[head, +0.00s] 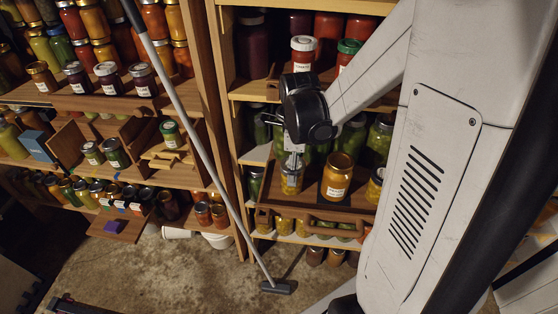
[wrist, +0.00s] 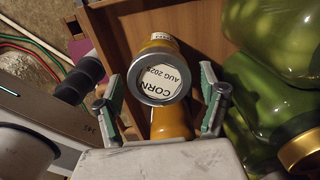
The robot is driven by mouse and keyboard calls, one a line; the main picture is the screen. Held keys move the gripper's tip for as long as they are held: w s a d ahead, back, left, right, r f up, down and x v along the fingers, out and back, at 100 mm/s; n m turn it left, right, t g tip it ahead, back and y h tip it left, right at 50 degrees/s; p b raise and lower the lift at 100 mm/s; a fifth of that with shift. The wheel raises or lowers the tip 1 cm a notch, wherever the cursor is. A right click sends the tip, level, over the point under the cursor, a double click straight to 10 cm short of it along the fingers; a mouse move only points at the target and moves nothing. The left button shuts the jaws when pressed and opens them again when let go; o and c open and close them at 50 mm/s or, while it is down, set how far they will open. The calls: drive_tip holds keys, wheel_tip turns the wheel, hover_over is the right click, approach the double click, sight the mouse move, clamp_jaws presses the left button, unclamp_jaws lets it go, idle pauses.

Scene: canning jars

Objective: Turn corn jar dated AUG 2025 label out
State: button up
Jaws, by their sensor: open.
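In the wrist view, a yellow jar (wrist: 160,43) has a grey-rimmed lid with a round white label (wrist: 158,77) reading CORN AUG 2025, upside down in the picture. A sliver of white label shows on its side at the top; its text is too small to read. My gripper (wrist: 163,88) is open, its two fingers on either side of the lid with gaps. In the head view, my gripper (head: 293,150) points down over a yellow jar (head: 291,183) on the wooden shelf, partly hidden by it.
A larger yellow jar (head: 336,177) with a white label stands just to the right in the head view. Large green jars (wrist: 270,110) crowd the right side of the wrist view. An orange surface (wrist: 172,122) shows below the lid.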

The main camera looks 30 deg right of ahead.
drive_tip(key=shift+f, duration=2.4)
drive_tip(key=c, duration=1.3)
drive_tip(key=o, duration=0.8)
drive_tip(key=c, duration=0.6)
drive_tip(key=shift+f+n+b, duration=0.1)
drive_tip(key=shift+n+b, duration=0.6)
drive_tip(key=shift+n, duration=1.6)
drive_tip(key=shift+b, duration=0.3)
